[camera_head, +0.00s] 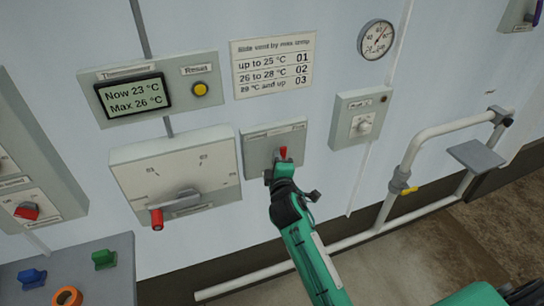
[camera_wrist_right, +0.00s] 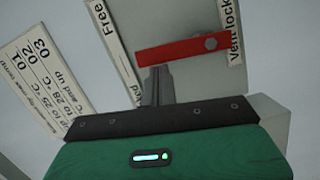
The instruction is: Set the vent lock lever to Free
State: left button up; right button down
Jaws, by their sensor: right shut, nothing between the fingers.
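The vent lock is a small grey box (camera_head: 259,154) on the wall. Its red lever (camera_head: 283,153) points up toward the label strip. In the right wrist view the red lever (camera_wrist_right: 180,50) runs from a grey pivot bolt toward the strip, between the word Free (camera_wrist_right: 108,18) and a partly hidden word ending in "ked". My right gripper (camera_head: 276,170) is at the box, just below the lever in the head view. In the wrist view its closed fingers (camera_wrist_right: 157,75) are empty, at the lever's side away from Free; contact is unclear. My left gripper is out of view.
Left of the box is a larger dial panel (camera_head: 125,168) with a red-tipped handle (camera_head: 157,218). A knob box (camera_head: 361,118) is to the right. A thermometer display (camera_head: 133,98) and printed table (camera_head: 271,62) are above. White piping (camera_head: 440,133) and a yellow valve stand further right.

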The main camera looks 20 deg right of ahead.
jog(key=d+m+p, duration=0.1)
jog(key=m+p, duration=0.1)
jog(key=shift+d+r+m+g, duration=0.25)
jog(key=shift+d+m+g, duration=0.15)
jog(key=shift+d+f+m+y+p, duration=0.1)
jog(key=shift+d+m+y+p, duration=0.3)
jog(key=shift+m+p, duration=0.25)
jog(key=shift+f, duration=0.1)
jog(key=shift+w, duration=0.1)
